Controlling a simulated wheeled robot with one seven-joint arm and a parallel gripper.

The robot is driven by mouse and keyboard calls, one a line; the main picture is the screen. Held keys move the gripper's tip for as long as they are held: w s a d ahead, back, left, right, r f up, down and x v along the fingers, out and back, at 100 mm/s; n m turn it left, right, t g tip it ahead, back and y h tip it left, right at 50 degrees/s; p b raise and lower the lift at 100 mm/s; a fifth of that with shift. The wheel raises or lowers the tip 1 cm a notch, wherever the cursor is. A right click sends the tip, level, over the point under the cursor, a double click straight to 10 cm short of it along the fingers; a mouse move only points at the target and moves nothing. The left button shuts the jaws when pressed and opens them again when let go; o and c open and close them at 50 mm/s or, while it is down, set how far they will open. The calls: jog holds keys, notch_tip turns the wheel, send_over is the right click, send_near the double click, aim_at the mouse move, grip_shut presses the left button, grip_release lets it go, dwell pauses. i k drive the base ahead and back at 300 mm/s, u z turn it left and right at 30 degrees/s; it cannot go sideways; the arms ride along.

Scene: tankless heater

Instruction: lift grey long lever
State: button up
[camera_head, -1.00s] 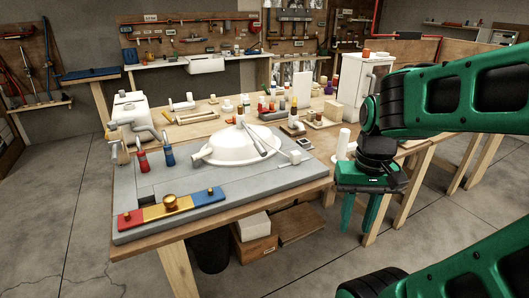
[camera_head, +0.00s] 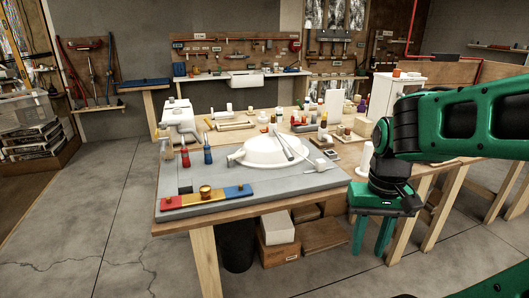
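The grey long lever (camera_head: 283,145) leans at a slant over the white domed basin (camera_head: 262,152), on the grey board on the workbench. My gripper (camera_head: 371,237) hangs to the right of the bench's near right corner, pointing down. Its two green fingers are apart with nothing between them. It is well clear of the lever.
The grey board (camera_head: 230,181) carries a red, yellow and blue strip (camera_head: 205,197) at its front and red and blue handles at its left. Several small items stand behind the basin. A white cabinet (camera_head: 392,97) stands at the back right. The floor in front is clear.

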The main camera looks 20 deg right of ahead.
aim_at(289, 156)
jog(key=u, duration=0.2)
jog(key=i, duration=1)
jog(key=z, duration=0.5)
